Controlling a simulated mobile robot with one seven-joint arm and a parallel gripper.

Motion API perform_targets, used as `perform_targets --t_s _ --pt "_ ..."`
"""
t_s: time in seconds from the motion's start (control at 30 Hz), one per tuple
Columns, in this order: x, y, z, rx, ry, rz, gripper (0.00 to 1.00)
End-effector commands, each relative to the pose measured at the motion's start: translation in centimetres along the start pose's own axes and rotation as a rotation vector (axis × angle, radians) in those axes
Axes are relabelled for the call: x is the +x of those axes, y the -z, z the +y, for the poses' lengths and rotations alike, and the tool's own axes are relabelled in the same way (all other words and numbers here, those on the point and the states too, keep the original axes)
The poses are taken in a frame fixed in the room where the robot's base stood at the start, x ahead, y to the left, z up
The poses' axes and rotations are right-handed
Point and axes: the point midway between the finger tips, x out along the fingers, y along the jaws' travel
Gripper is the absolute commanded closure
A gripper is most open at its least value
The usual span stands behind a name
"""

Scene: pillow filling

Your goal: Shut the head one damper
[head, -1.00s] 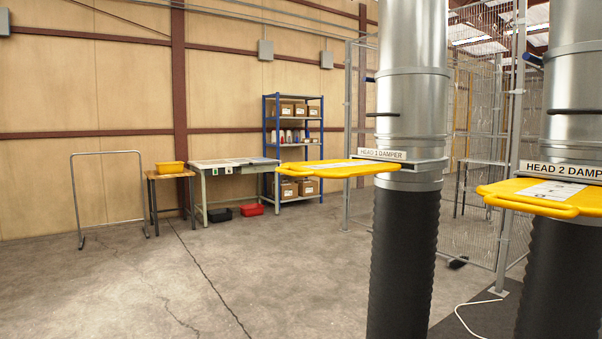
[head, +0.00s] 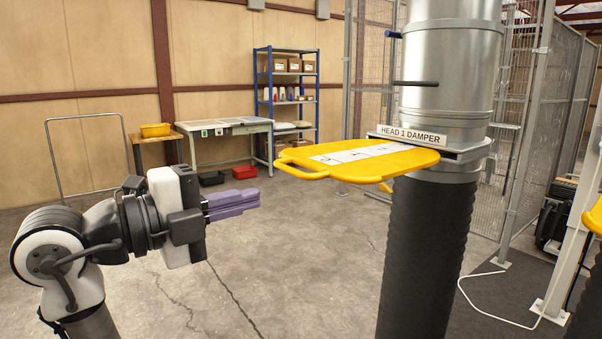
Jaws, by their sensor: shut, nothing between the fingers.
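The head 1 damper (head: 375,160) is a yellow slide plate with a loop handle at its left end. It sticks out far to the left from a slot in a vertical metal duct (head: 447,80). A label reading "HEAD 1 DAMPER" (head: 412,136) sits above the slot. My gripper (head: 258,198), with purple fingers, is shut and empty. In the picture it is left of the handle and a little lower, apart from it.
A black ribbed hose (head: 427,255) hangs below the duct. Another yellow plate (head: 594,216) shows at the right edge. A wire mesh fence (head: 390,85) stands behind. A workbench (head: 222,127) and shelf (head: 286,85) are at the back. The floor at left is open.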

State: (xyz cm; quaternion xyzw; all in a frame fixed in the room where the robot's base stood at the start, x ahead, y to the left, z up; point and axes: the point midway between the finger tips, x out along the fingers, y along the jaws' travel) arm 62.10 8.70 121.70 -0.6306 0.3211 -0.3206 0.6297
Motion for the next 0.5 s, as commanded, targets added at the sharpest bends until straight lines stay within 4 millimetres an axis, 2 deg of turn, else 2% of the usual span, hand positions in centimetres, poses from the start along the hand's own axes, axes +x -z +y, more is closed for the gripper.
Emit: perform_targets --t_s 0.17,0.5 --pt "2.1 0.1 -0.1 0.002 -0.006 0.007 1.00" --pt "9.3 0.1 -0.2 -0.001 -0.003 0.005 1.00"
